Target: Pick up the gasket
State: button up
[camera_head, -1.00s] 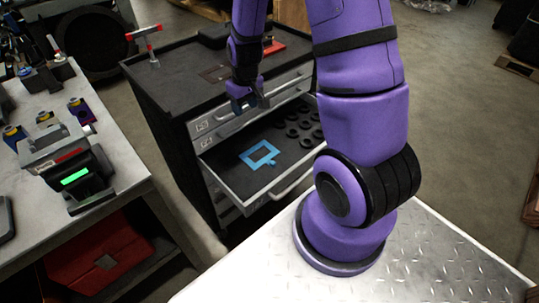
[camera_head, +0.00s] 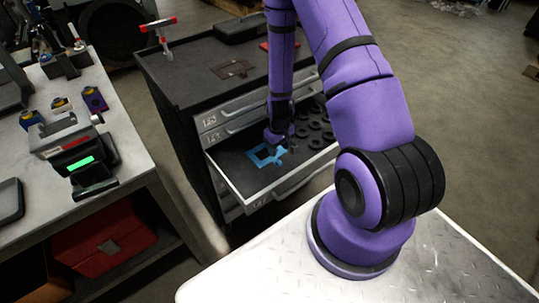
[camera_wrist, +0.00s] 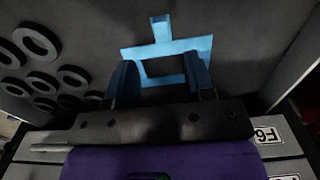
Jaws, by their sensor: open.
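The gasket is a flat light-blue square frame with a tab (camera_head: 255,157), lying in the open drawer (camera_head: 240,182) of the dark tool cabinet. In the wrist view the gasket (camera_wrist: 168,46) shows its square hole and its tab pointing away from me. My gripper (camera_head: 273,142) is low over the drawer at the gasket's far side. In the wrist view my gripper (camera_wrist: 160,82) is open, its two fingers apart near the gasket's near edge. The fingers hide the near corners. I cannot tell whether they touch the gasket.
Several black rings (camera_head: 315,125) lie in the same drawer, beside the gasket, and show at left in the wrist view (camera_wrist: 43,82). The drawer walls surround the gasket. A workbench (camera_head: 125,150) with a device showing a green screen (camera_head: 80,164) stands at left.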

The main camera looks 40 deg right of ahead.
aim_at(278, 161)
jog(key=shift+s+f, duration=0.2)
jog(key=shift+f, duration=3.05)
grip_shut()
